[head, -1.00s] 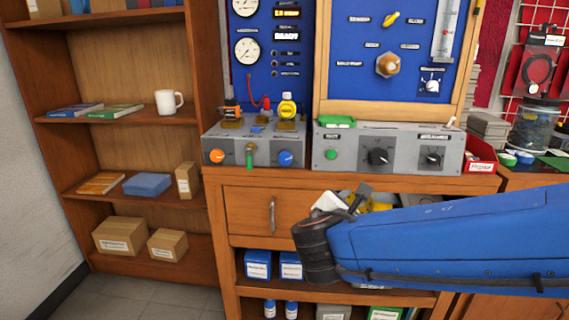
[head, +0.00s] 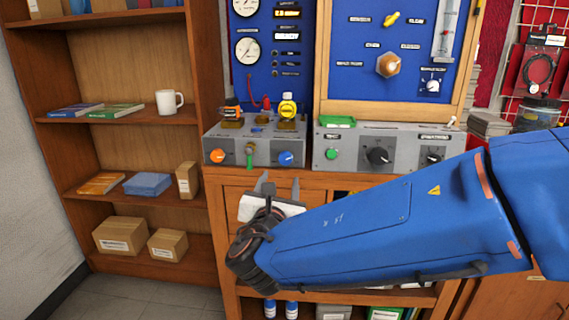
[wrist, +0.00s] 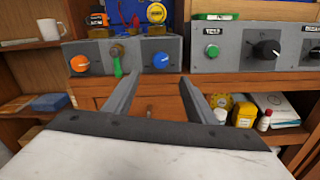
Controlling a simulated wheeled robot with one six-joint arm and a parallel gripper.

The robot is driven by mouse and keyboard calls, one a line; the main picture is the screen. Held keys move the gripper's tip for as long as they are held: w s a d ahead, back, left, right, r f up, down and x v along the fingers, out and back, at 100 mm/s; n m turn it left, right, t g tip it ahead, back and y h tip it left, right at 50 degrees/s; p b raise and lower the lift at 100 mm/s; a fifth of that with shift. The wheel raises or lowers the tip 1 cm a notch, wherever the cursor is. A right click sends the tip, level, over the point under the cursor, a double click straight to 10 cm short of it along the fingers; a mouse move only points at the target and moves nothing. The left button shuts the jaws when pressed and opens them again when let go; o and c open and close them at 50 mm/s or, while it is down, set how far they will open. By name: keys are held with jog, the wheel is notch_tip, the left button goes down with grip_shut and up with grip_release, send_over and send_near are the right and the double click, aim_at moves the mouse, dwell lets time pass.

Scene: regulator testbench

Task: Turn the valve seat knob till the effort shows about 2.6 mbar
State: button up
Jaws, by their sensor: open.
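A grey control box carries an orange knob (head: 217,156), a green lever (head: 250,158) and a blue knob (head: 286,158) on its front. A second grey box beside it has a green button (head: 332,153) and two black knobs (head: 378,156). Labels are too small to read, so I cannot tell which is the valve seat knob. My gripper (head: 279,185) is open and empty, below and in front of the left box, apart from every knob. In the wrist view its fingers (wrist: 160,80) point toward the lever and blue knob (wrist: 161,60). The effort reading is not legible.
Two gauges (head: 247,50) and small displays are on the blue panel above. A yellow-topped part (head: 287,106) stands on the left box. A wooden drawer (wrist: 150,104) lies below the box. Shelves with a mug (head: 169,102) are at left.

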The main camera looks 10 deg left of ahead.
aim_at(285, 160)
jog(key=w, duration=1.2)
jog(key=shift+w+a, duration=0.25)
jog(key=c, duration=1)
jog(key=shift+c, duration=0.2)
